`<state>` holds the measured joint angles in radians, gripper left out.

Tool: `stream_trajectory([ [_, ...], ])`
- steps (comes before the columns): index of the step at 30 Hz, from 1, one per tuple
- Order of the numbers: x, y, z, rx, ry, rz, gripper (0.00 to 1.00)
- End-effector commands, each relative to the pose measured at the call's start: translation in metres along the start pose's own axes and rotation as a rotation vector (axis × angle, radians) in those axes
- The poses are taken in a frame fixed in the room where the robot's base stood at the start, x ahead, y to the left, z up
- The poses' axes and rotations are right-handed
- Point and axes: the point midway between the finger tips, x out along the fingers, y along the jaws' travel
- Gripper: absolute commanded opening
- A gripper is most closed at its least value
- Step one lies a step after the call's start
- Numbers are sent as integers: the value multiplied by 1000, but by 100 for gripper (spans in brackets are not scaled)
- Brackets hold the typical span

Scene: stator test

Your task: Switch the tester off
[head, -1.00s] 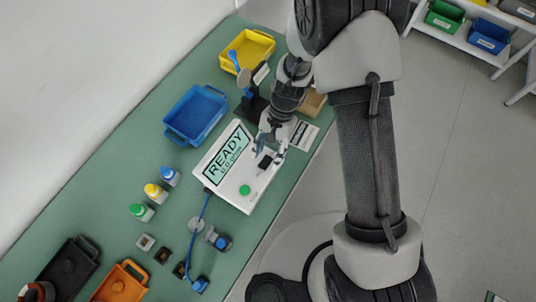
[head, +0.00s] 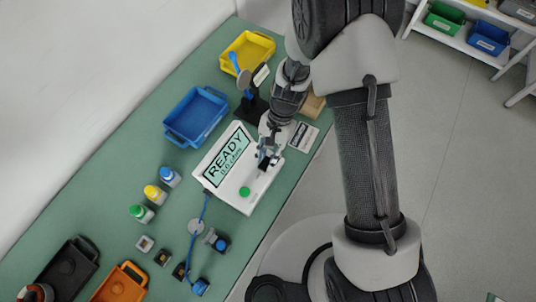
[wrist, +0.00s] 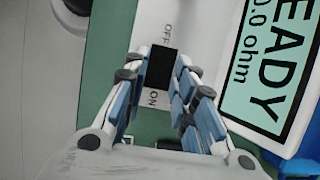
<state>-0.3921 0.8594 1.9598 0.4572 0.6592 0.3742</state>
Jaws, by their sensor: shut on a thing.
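The tester (head: 228,198) is a white box on the green bench, with a lit screen (head: 230,157) reading READY and an ohm value, 0.0 ohm in the wrist view. Its black switch (wrist: 161,68) lies between the OFF and ON labels in the wrist view, OFF above and ON below. My gripper (head: 267,160) is over the tester's right end. In the wrist view its blue-padded fingers (wrist: 162,62) are shut on the switch, one at each side. Which way the switch is tipped, I cannot tell.
A green button (head: 244,191) is on the tester's near end. A blue cable (head: 203,209) and small parts lie in front. A black stand (head: 254,104) and a blue tray (head: 190,117) are behind. Several small bottles (head: 155,194) stand to the left.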

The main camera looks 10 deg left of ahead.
Motion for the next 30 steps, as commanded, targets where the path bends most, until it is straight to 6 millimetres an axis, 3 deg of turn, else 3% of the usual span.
stream_trajectory([
  [7, 0, 0, 3, 0, 31, 3, 1],
  [18, 0, 1, 11, -2, 245, 4, 1],
  [28, 2, 1, 10, 0, 259, 1, 1],
  [29, 2, 1, 10, 0, 259, 1, 25],
  [30, 2, 1, 10, 0, 259, 1, 28],
])
